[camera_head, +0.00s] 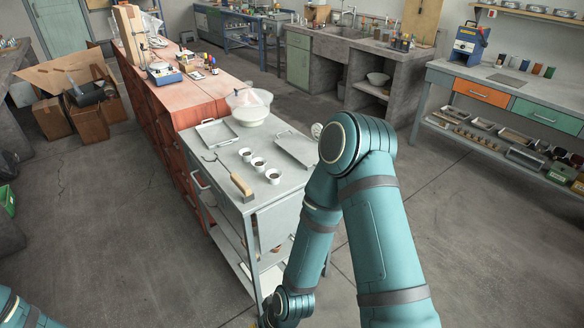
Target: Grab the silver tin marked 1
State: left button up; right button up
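I cannot make out a silver tin marked 1 anywhere in the head view. Three small white cups with dark contents, a far one (245,154), a middle one (258,163) and a near one (273,177), stand in a row on the grey metal cart (221,164); no marking on them is readable. My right arm reaches down in front of the cart's right side, and its gripper is out of the picture below. Only a bit of my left arm shows at the bottom left corner; its gripper is out of view.
The cart also holds two shallow trays, left (217,133) and right (298,148), a clear bowl (248,116) and a wooden-handled tool (240,185). Red cabinets (190,103) adjoin behind. A bench with drawers (482,89) stands right. Floor left of the cart is clear.

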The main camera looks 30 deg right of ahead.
aim_at(258, 163)
jog(key=i+j+z, duration=0.1)
jog(key=z, duration=0.35)
jog(key=i+j+z, duration=0.1)
jog(key=z, duration=0.35)
jog(key=i+j+z, duration=0.1)
jog(key=z, duration=0.35)
jog(key=i+j+z, duration=0.1)
jog(key=j+z, duration=0.2)
jog(key=j, duration=0.15)
jog(key=j+z, duration=0.55)
jog(key=j, duration=1.7)
jog(key=i, duration=0.05)
